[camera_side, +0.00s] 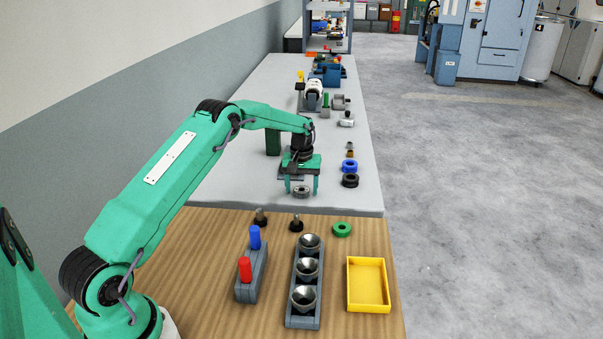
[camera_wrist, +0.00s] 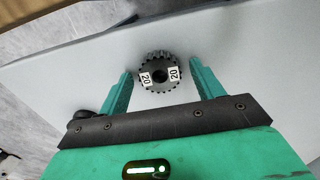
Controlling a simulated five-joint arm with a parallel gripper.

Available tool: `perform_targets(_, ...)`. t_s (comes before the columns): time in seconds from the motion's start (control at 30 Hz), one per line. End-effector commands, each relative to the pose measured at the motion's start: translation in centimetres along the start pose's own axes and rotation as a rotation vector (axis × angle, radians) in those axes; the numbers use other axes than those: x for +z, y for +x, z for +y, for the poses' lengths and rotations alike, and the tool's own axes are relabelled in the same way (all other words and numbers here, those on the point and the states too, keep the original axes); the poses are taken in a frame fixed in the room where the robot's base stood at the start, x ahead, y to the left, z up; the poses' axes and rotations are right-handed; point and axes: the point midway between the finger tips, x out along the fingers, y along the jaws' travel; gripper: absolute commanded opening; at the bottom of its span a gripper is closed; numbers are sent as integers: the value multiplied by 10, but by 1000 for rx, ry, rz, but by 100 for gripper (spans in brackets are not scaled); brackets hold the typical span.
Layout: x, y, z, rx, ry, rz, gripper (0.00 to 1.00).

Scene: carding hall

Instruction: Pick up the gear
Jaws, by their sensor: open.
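The gear (camera_side: 301,191) is a small grey toothed ring lying on the grey bench near its front edge. Nothing is held. The exact height of the fingertips over the bench is hard to tell.
Black and blue rings (camera_side: 350,167) lie right of my gripper. On the wooden table in front stand two dark knobs (camera_side: 296,224), a green ring (camera_side: 342,229), a rack of metal cups (camera_side: 308,270), a block with red and blue pegs (camera_side: 249,281) and a yellow tray (camera_side: 368,285).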

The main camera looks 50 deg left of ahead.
Motion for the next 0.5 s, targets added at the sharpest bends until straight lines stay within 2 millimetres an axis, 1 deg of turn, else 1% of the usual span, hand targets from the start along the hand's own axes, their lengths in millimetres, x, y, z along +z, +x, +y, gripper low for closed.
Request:
perform_targets(0.03, 0, 0, 0, 0, 0, 0, 66)
perform_targets(0.3, 0, 0, 0, 0, 0, 0, 14)
perform_targets(0.5, 0, -1, 0, 0, 0, 1, 14)
